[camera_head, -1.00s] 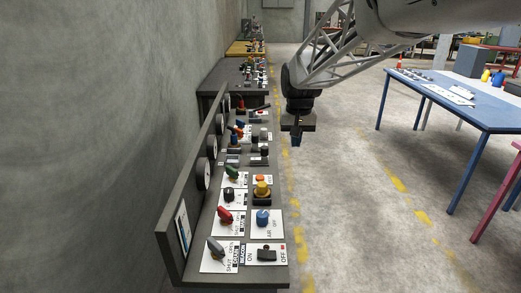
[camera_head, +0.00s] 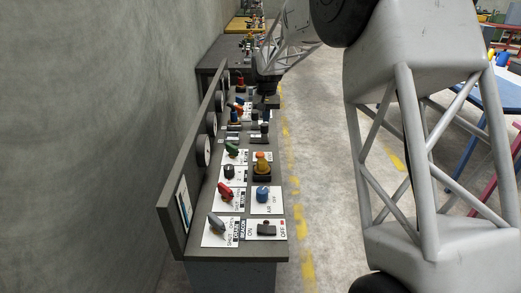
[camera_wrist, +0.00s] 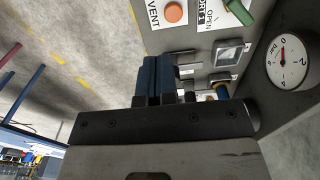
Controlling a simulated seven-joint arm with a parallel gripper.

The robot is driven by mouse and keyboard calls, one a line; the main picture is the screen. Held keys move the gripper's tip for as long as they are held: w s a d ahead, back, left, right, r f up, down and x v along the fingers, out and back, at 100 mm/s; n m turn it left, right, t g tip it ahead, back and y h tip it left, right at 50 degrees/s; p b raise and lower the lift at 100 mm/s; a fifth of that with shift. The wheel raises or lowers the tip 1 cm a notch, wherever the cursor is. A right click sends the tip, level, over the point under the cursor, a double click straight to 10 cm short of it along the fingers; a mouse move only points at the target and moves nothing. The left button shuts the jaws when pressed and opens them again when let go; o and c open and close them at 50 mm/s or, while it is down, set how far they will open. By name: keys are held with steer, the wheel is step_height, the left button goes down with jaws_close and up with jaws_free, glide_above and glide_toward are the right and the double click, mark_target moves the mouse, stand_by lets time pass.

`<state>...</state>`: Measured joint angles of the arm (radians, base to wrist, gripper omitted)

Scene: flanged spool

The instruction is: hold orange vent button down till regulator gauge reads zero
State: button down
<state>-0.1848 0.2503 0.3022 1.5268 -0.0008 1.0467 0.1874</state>
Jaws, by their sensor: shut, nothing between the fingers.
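The orange vent button (camera_wrist: 173,12) is a round cap on a white plate marked VENT, at the top of the wrist view. In the head view the orange button (camera_head: 260,155) shows just behind a yellow knob. My gripper (camera_wrist: 156,62) has its blue fingers together, empty, and apart from the button. In the head view my gripper (camera_head: 265,114) is over the bench, farther along than the button. A round white gauge (camera_wrist: 288,61) with a dark and red needle is at the right of the wrist view. I cannot read its value surely.
A green handle (camera_wrist: 238,10) is beside the button. Red (camera_head: 225,191), blue (camera_head: 262,194) and grey (camera_head: 217,223) knobs and a black switch (camera_head: 266,229) stand nearer on the bench. Gauges line the upright panel at the wall.

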mark_target(260, 153)
steer(key=w+a+f, duration=0.2)
steer(key=w+f, duration=0.1)
steer(key=shift+w, duration=0.2)
steer(key=shift+f, duration=0.1)
stand_by(0.3)
step_height(260, 153, down, 14)
steer(key=shift+r, duration=0.1)
stand_by(0.7)
